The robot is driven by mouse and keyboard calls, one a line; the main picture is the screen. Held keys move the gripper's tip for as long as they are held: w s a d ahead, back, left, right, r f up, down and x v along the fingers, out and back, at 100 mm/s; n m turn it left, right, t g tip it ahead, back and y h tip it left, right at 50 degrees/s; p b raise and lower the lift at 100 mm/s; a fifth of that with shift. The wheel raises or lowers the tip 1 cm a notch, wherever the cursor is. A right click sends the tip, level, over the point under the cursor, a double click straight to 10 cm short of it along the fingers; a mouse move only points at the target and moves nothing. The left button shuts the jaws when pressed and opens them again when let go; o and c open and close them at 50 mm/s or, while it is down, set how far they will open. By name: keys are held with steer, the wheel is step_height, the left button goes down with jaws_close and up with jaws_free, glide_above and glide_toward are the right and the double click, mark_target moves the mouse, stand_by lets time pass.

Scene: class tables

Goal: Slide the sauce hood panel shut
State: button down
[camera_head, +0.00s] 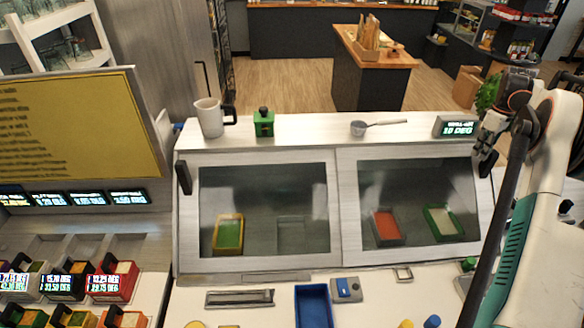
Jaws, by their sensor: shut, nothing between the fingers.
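The sauce hood (338,215) is a pale, sloped case with two dark see-through panes in the middle of the view. Its left pane (264,185) has a black upright handle (184,178) at the frame's left edge. Its right pane (410,185) has no handle that I can make out. Both halves look covered; I cannot tell whether a gap stands open. My gripper (484,163) is shut and empty at the hood's upper right corner, far from the black handle. Whether it touches the hood is unclear.
A mug (210,118), a green container (264,123), a ladle (359,128) and a display (456,127) stand on top. A blue bin (313,306) is in front.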

step_height(320, 180, up, 7)
steer(key=p, duration=0.3)
stand_by(0.7)
steer(key=shift+a, duration=0.2)
